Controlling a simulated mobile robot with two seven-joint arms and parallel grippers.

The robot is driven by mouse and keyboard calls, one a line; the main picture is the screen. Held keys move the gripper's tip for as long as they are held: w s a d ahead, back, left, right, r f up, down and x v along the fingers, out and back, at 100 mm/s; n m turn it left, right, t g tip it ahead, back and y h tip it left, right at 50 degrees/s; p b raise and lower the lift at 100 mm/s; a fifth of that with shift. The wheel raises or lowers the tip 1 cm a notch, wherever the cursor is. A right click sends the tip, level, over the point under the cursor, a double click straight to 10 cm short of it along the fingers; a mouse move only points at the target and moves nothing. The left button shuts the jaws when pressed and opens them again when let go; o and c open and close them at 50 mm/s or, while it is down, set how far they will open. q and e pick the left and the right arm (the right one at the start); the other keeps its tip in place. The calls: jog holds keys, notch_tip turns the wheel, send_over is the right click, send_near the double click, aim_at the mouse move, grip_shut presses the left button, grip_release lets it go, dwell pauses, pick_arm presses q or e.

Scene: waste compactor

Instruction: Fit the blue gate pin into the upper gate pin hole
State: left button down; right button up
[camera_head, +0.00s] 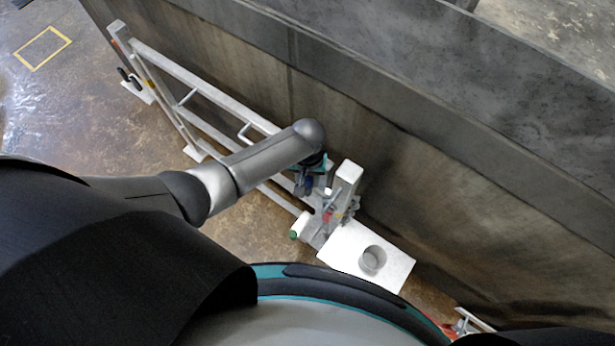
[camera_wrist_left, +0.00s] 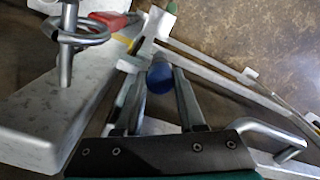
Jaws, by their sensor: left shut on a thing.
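In the left wrist view the blue gate pin (camera_wrist_left: 160,77) shows as a round blue end between the fingers of my left gripper (camera_wrist_left: 157,95), which is shut on it. The rest of the pin is hidden. In the head view my left gripper (camera_head: 309,182) is above the gate's near end, beside the pale post (camera_head: 346,175). The pin's blue (camera_head: 307,186) is only a small patch there. The pale metal gate (camera_head: 205,88) runs along the dark wall. I cannot pick out the upper gate pin hole. My right gripper is not in view.
A white base plate (camera_head: 345,243) with a round cup (camera_head: 373,259) lies by the post. A green-ended part (camera_head: 294,235) sticks out beside it. In the wrist view, an upright metal rod (camera_wrist_left: 69,45) passes through a ring near a red part (camera_wrist_left: 108,21). The dark wall (camera_head: 440,175) stands close behind.

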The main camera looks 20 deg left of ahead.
pick_arm(q)
jog(key=shift+f+b, duration=0.45)
jog(key=shift+f, duration=0.2)
jog(key=shift+s, duration=0.1)
jog(key=shift+c, duration=2.1)
grip_release()
jog(key=shift+c, duration=0.4)
jog(key=shift+r, duration=0.15)
notch_tip(320, 180, up, 7)
jog(key=p, duration=0.8)
